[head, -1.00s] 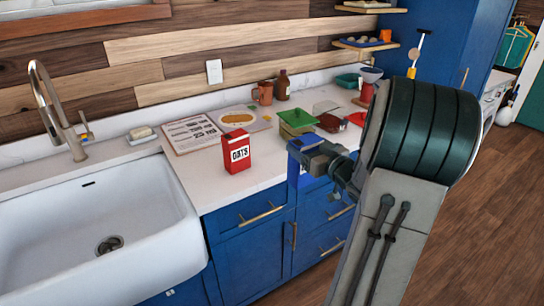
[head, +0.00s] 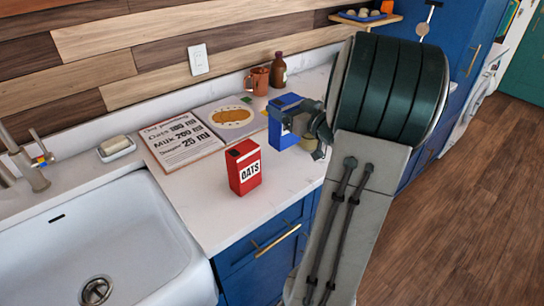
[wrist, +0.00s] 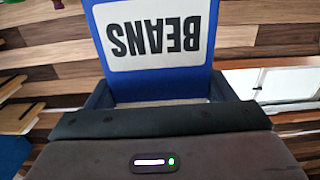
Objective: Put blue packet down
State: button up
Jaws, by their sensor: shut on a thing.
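The blue packet (head: 284,122) is in my gripper (head: 306,128), just right of the recipe board in the head view. The gripper is shut on it. In the wrist view the blue packet (wrist: 155,35) fills the upper middle, its white label reading BEANS upside down to the camera. The packet is over the white counter (head: 200,218); whether its base touches the counter I cannot tell. My arm hides the counter to the right of it.
A red OATS box (head: 245,170) stands on the counter, front left of the packet. A recipe board (head: 180,140) lies behind it. A brown mug (head: 258,80) and a brown bottle (head: 279,70) stand at the back. The white sink (head: 120,235) is at left, with a soap dish (head: 116,149) behind.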

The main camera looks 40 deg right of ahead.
aim_at(291, 140)
jog(key=shift+w+f, duration=0.15)
jog(key=shift+f, duration=0.25)
notch_tip(291, 140, down, 4)
jog(key=shift+d, duration=0.1)
jog(key=shift+f, duration=2.55)
jog(key=shift+f, duration=0.25)
jog(key=o, duration=1.4)
jog(key=shift+r, duration=0.1)
jog(key=shift+o, duration=0.2)
